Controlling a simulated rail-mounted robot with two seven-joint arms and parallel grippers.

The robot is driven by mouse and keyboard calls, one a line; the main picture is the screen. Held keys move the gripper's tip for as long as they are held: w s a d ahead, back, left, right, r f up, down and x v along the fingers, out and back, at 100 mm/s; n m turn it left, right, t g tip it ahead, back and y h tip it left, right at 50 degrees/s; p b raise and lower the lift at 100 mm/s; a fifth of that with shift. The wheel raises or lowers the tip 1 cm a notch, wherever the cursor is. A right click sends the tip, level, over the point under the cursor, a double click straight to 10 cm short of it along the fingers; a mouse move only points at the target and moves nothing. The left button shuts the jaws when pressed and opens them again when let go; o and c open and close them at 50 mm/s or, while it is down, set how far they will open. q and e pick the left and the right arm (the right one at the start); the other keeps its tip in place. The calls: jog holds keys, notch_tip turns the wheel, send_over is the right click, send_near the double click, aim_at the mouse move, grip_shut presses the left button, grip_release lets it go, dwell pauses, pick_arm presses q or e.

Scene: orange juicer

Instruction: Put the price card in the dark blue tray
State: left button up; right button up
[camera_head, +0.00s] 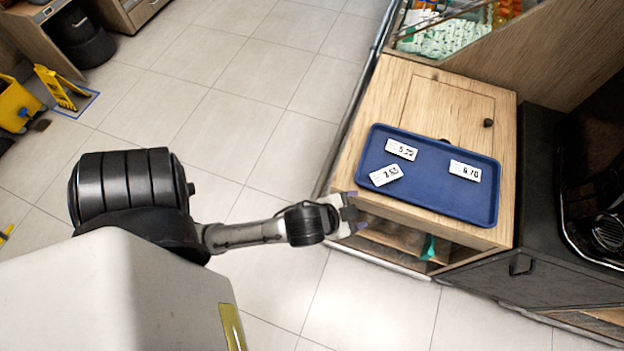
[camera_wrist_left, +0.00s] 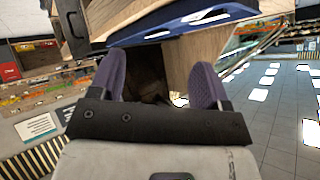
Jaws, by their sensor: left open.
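A dark blue tray (camera_head: 400,206) lies on a wooden counter. Three white price cards lie in it: one at the upper left (camera_head: 401,149), one at the lower left (camera_head: 386,175) and one at the right (camera_head: 465,171). My left gripper (camera_head: 356,212) is open and empty, beside the counter's near left corner and apart from the tray. In the left wrist view my gripper's purple fingers (camera_wrist_left: 157,78) are spread, with the tray's blue edge (camera_wrist_left: 125,40) beyond them at the top. No price card shows outside the tray. My right gripper is not in view.
The wooden counter (camera_head: 425,90) has a small door with a dark knob behind the tray and an open shelf below. A dark appliance (camera_head: 605,230) stands at the right. A yellow bucket (camera_head: 15,105) is far left. The tiled floor left of the counter is clear.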

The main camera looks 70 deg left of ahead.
pick_arm(q)
jog(key=s+f+g+h, duration=0.1)
jog(key=s+f+g, duration=0.1)
jog(key=s, duration=0.4)
jog(key=s+d+f+g, duration=0.1)
jog(key=s+f+g, duration=0.2)
jog(key=s+g, duration=0.2)
jog(key=shift+s+d+f+n+h, duration=0.25)
jog(key=shift+s+n+h, duration=0.15)
jog(key=shift+s, duration=0.7)
